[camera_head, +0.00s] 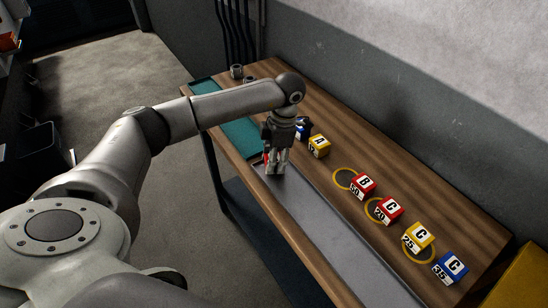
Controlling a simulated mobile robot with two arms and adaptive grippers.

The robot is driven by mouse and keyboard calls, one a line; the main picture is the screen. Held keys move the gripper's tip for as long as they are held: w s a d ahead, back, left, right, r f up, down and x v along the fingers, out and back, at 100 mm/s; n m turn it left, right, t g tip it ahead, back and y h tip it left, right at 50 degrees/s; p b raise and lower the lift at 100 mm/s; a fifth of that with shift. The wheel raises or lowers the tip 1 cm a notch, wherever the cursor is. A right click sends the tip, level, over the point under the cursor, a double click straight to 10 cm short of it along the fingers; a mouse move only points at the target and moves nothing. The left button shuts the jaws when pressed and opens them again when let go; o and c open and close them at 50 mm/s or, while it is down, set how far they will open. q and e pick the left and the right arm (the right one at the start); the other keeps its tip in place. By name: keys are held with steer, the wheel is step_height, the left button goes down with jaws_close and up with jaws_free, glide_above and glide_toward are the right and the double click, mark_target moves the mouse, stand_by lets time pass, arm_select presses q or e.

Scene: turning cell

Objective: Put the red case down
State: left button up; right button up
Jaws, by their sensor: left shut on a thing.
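My left gripper (276,168) points down over the far part of the grey strip on the bench. It is shut on a red case (266,158), of which only a small red patch shows at the left of the fingers. The fingers hide the rest, and I cannot tell whether it touches the strip. Two other red cases stand on the wood to the right, one marked B 50 (363,186) and one marked C 20 (388,210). My right gripper is not in view.
A yellow A case (319,146) and a partly hidden blue case (303,128) stand close behind the gripper. Yellow rings (336,181) mark the wood. The grey strip (340,240) is clear nearer me.

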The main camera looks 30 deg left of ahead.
arm_select(q)
steer(key=o, duration=1.1)
steer(key=shift+f, duration=0.1)
steer(key=shift+r, duration=0.35)
step_height(320, 180, up, 12)
steer(key=w+d+b, duration=0.1)
steer(key=b, duration=0.1)
steer(key=shift+w+f+b, duration=0.15)
steer(key=shift+f+b, duration=0.1)
steer(key=shift+b, duration=0.05)
steer(key=shift+d, duration=0.1)
